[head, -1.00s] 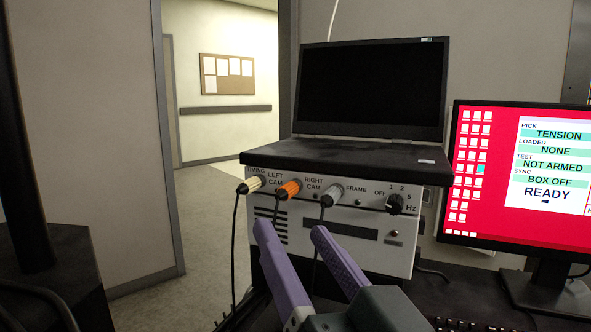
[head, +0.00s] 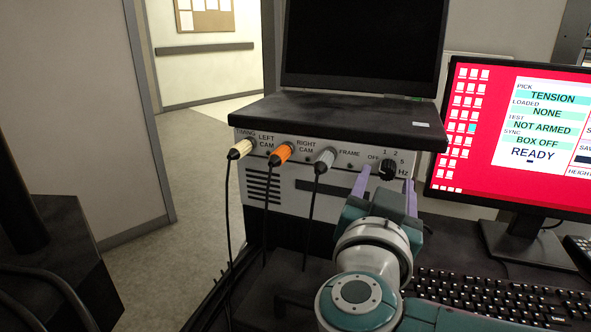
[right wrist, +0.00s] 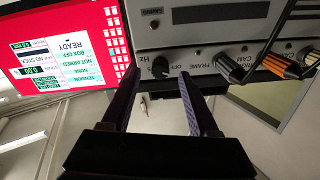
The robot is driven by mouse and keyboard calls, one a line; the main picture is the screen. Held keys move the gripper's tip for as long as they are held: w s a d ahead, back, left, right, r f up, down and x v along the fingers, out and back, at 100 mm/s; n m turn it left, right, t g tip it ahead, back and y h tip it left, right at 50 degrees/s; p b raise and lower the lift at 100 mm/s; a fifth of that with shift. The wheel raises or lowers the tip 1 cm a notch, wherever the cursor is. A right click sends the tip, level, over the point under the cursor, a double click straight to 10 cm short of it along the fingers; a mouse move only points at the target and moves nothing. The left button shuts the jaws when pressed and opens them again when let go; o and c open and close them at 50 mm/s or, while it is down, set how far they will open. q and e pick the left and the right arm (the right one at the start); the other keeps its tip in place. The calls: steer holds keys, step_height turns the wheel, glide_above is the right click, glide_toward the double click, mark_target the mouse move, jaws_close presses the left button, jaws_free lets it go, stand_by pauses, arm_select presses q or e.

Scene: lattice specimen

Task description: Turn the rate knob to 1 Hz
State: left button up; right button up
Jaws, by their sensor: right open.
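The black rate knob (head: 387,170) sits at the right end of the white sync box's front panel (head: 330,196), with OFF, 1, 2, 5 and Hz printed around it. Its pointer direction is too small to tell. In the right wrist view the knob (right wrist: 160,68) shows upside down, beyond the fingertips. My right gripper (head: 385,180) is open, its purple fingers at either side of the knob in the head view. In the right wrist view the open fingers (right wrist: 158,85) have nothing between them, and contact with the knob is not visible. My left gripper is out of view.
Cream, orange and grey cable plugs (head: 282,153) stick out of the panel left of the knob. A monitor (head: 520,140) reading BOX OFF and READY stands at the right, above a keyboard (head: 500,300).

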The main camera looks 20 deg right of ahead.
mark_target(388, 170)
steer(key=shift+x, duration=1.3)
jaws_close()
